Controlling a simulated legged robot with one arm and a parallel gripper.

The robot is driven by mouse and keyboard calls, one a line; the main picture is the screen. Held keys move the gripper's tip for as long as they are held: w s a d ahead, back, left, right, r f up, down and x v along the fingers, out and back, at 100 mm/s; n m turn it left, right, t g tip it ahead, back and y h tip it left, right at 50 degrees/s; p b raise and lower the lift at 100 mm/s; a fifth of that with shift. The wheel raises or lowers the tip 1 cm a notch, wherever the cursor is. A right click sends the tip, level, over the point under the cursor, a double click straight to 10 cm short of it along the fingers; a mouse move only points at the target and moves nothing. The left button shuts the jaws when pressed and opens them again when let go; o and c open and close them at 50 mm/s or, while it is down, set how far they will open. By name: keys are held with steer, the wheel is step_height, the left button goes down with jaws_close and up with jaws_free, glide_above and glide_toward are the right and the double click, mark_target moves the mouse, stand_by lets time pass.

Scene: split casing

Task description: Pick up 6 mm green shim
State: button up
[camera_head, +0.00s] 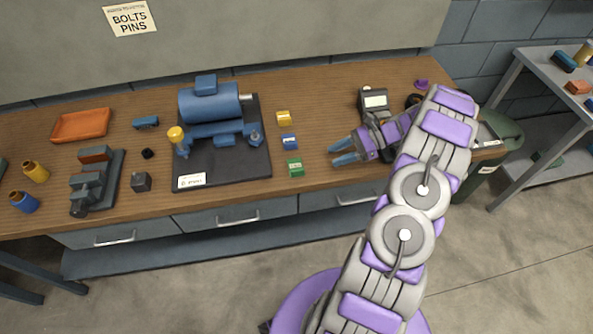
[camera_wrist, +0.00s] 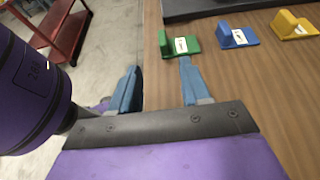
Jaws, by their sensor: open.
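The green shim (camera_head: 294,168) lies on the wooden bench near its front edge, with a white label on it. It also shows in the wrist view (camera_wrist: 181,44), just beyond my right fingertip. My gripper (camera_head: 345,150) is open and empty, to the right of the green shim in the head view, with its fingers pointing left towards it. In the wrist view my gripper (camera_wrist: 158,75) has its two blue fingers wide apart. The right finger is close to the green shim's near side; I cannot tell whether they touch.
A blue shim (camera_head: 289,142) and a yellow shim (camera_head: 283,118) lie behind the green one in a row. A blue casing assembly (camera_head: 212,105) on a dark plate (camera_head: 228,170) stands to the left. A dark device (camera_head: 374,100) is behind my gripper. The bench front edge is close.

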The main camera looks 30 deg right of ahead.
mark_target(300, 168)
steer(key=b+x, duration=0.2)
steer(key=x, duration=0.7)
steer(key=b+x, duration=0.1)
steer(key=x, duration=0.1)
steer(key=b+x, duration=0.1)
steer(key=x, duration=0.1)
steer(key=shift+w+a+f, duration=0.15)
steer(key=shift+w+f, duration=0.15)
steer(key=shift+a, duration=0.25)
steer(key=shift+c, duration=0.4)
jaws_close()
